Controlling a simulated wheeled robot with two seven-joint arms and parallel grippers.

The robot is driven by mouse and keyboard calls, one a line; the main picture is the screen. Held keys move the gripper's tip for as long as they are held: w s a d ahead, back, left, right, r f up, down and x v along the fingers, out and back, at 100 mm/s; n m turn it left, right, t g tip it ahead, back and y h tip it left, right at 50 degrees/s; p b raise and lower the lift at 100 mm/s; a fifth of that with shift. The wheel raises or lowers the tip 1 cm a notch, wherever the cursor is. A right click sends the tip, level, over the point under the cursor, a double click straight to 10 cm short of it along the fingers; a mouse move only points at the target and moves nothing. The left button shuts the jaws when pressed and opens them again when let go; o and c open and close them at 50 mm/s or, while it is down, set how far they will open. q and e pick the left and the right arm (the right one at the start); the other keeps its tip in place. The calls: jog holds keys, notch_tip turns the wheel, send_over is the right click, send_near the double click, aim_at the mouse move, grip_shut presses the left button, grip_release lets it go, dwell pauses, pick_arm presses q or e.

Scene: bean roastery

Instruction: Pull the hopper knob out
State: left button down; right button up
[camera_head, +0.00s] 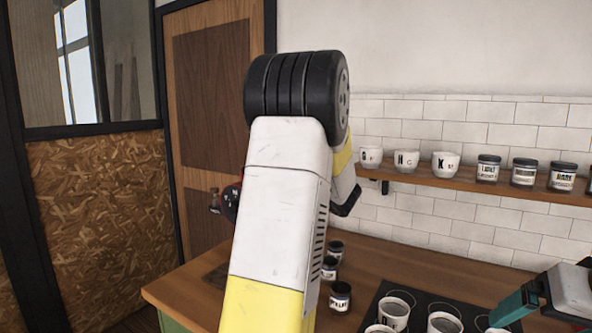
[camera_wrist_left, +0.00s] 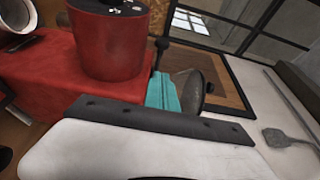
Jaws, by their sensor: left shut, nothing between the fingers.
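In the left wrist view, the red roaster has a round red hopper (camera_wrist_left: 108,42) on top of a red body (camera_wrist_left: 35,88). A small dark knob on a short stem (camera_wrist_left: 161,44) shows just right of the hopper. My left gripper (camera_wrist_left: 163,92) has teal fingers, shut and empty, below this knob and apart from it in the picture. In the head view my left arm hides the left fingers and most of the machine; a red and black part (camera_head: 231,201) shows at the arm's left edge. My right gripper (camera_head: 510,308) is at the lower right, partly cut off.
A dark grey round part (camera_wrist_left: 188,90) lies behind the left fingers. The wooden counter (camera_head: 390,262) holds dark jars (camera_head: 340,297) and white cups (camera_head: 394,313) on a dark mat. A wall shelf (camera_head: 470,184) with cups and jars runs along the right.

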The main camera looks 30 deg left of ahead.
pick_arm(q)
jog(key=x, duration=1)
jog(key=shift+s+a, duration=0.1)
